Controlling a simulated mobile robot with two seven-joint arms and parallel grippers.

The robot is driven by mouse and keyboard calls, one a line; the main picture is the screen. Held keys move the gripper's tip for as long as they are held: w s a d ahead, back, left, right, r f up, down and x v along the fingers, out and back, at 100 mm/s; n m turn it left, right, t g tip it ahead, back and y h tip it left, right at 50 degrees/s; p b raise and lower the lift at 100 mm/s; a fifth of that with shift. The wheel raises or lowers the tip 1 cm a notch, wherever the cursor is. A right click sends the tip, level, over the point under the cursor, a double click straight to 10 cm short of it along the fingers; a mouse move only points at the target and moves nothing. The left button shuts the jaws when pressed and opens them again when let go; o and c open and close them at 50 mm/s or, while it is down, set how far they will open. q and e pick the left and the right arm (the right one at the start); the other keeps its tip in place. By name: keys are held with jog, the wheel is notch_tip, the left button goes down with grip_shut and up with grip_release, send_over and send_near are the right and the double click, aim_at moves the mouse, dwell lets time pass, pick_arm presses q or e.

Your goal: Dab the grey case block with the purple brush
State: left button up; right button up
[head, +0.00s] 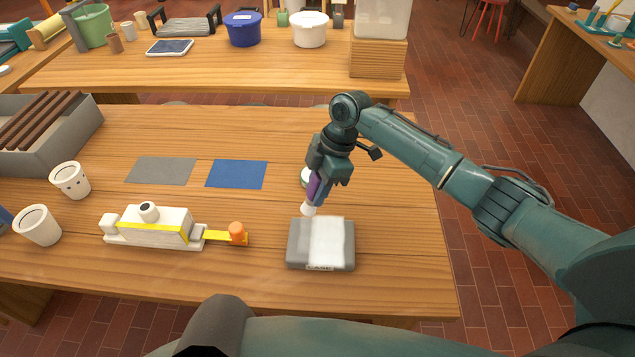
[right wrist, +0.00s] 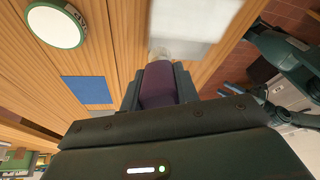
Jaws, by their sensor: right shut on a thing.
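The grey case block (head: 301,244) lies on the table near its front edge, with a white area on its top. It shows blurred at the top of the right wrist view (right wrist: 195,18). My right gripper (head: 317,186) is shut on the purple brush (head: 313,187) and holds it pointing down. The brush's pale tip (head: 308,209) is at the block's back left edge; I cannot tell if it touches. The brush's purple handle (right wrist: 158,84) shows between the fingers in the right wrist view. My left gripper is not in view.
A round dish with a green rim (right wrist: 56,26) stands close behind the brush. A white and yellow device (head: 150,227) with an orange knob lies to the left. Grey (head: 161,170) and blue (head: 236,174) mats lie behind it. White cups (head: 38,226) stand far left. The table's right side is clear.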

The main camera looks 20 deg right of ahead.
aim_at(311, 200)
jog(key=shift+f, duration=0.45)
jog(key=shift+a, duration=0.1)
jog(key=shift+s+a+f, duration=0.3)
jog(key=shift+a+f, duration=0.1)
jog(key=shift+a, duration=0.2)
jog(key=shift+a+f, duration=0.15)
jog(key=shift+f, duration=0.65)
jog(key=shift+s, duration=0.1)
